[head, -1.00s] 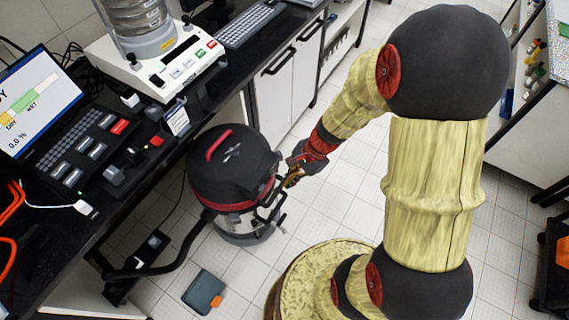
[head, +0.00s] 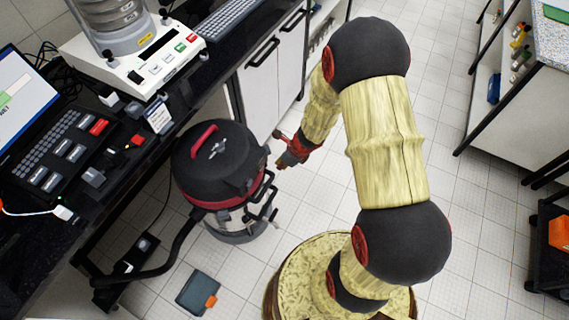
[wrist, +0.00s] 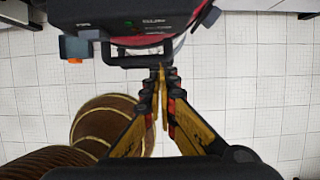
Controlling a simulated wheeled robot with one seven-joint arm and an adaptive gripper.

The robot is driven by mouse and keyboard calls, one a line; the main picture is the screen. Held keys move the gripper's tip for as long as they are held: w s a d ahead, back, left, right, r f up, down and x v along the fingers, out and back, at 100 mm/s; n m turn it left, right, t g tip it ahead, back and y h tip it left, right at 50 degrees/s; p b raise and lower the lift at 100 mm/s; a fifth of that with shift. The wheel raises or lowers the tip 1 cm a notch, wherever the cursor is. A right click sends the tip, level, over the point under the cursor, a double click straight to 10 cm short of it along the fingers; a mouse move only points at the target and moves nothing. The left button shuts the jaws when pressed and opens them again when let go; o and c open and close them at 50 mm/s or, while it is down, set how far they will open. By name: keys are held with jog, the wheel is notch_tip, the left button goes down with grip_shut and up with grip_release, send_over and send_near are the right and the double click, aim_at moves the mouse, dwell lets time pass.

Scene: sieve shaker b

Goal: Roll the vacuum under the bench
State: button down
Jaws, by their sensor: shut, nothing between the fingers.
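The vacuum (head: 228,178), a black-topped drum with a red band and red top handle, stands upright on the floor at the front edge of the black bench (head: 185,92). Its black hose runs down to the left. My gripper (head: 279,163) is shut and empty at the vacuum's right side, near its black side frame. In the wrist view the closed fingertips (wrist: 160,73) sit just short of the vacuum's black frame (wrist: 135,60). I cannot tell whether they touch it. The space under the bench is dark and partly hidden by the vacuum.
White cabinets (head: 274,75) fill the bench's underside beyond the vacuum. A power strip (head: 134,255) and a blue-grey flat object with an orange end (head: 196,292) lie on the floor nearby.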

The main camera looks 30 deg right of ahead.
jog(key=shift+w+a+f+b, duration=0.25)
jog(key=shift+w+a+f, duration=0.55)
jog(key=shift+w, duration=0.25)
jog(key=shift+w+a+f+b, duration=0.25)
jog(key=shift+w+a+f, duration=0.5)
jog(key=shift+w, duration=0.25)
jog(key=shift+r, duration=0.15)
